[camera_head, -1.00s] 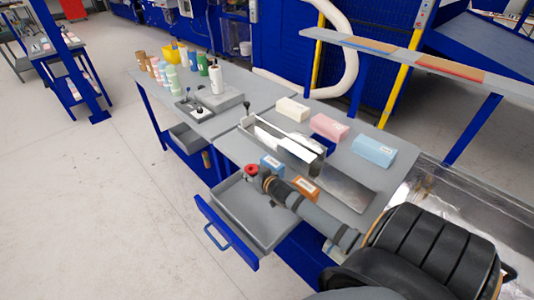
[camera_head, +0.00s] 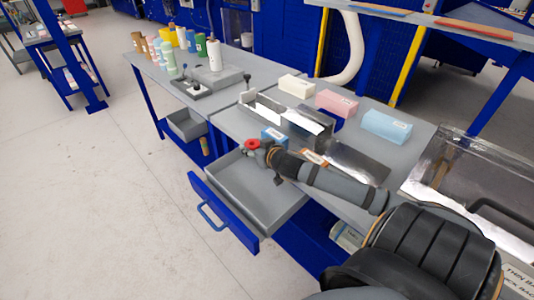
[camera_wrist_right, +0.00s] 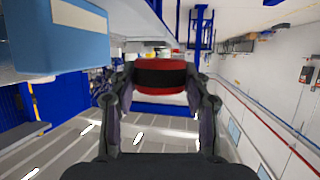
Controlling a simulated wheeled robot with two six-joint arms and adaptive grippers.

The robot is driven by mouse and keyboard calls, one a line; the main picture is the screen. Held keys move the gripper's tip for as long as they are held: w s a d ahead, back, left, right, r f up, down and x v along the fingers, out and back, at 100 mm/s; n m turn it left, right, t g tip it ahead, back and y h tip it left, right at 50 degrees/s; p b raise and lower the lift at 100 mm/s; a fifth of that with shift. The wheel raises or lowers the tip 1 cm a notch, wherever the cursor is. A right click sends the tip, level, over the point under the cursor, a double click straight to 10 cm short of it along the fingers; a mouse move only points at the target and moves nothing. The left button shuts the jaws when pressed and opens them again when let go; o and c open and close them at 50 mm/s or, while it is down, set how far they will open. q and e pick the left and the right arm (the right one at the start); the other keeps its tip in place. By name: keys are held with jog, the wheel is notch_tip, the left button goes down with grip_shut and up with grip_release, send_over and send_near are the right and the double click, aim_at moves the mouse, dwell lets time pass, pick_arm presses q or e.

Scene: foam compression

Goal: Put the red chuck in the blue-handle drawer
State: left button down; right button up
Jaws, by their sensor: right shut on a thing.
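The red chuck (camera_head: 251,144) is at the tip of my right gripper (camera_head: 262,151) in the head view, over the back edge of the open drawer. In the right wrist view the chuck (camera_wrist_right: 160,75) is red with a dark middle band, clasped between the two fingers of my right gripper (camera_wrist_right: 161,85). The blue-handle drawer (camera_head: 262,200) is pulled out under the workbench. Its blue front and blue handle (camera_head: 212,218) face the lower left, and its visible inside looks empty. My left gripper is not in view.
On the workbench are a blue box (camera_head: 273,137), an orange box (camera_head: 314,158) partly behind my arm, a metal fixture (camera_head: 292,118), and cream (camera_head: 297,86), pink (camera_head: 337,103) and light blue (camera_head: 387,126) blocks. A smaller drawer (camera_head: 187,124) stands open to the left.

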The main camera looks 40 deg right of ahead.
notch_tip(320, 180, down, 13)
jog(key=shift+f+b, duration=0.1)
jog(key=shift+b, duration=1.05)
jog(key=shift+w+f, duration=0.1)
jog(key=shift+f, duration=0.05)
jog(key=shift+w+d+r, duration=0.1)
jog(key=shift+w+d, duration=0.05)
jog(key=shift+w, duration=0.65)
jog(key=shift+w+d+r, duration=0.1)
jog(key=shift+w, duration=0.65)
jog(key=shift+w+f, duration=0.4)
jog(key=shift+f, duration=0.35)
jog(key=shift+s, duration=0.1)
jog(key=shift+f, duration=0.55)
jog(key=o, duration=0.9)
jog(key=shift+s+f, duration=0.1)
jog(key=shift+f, duration=0.05)
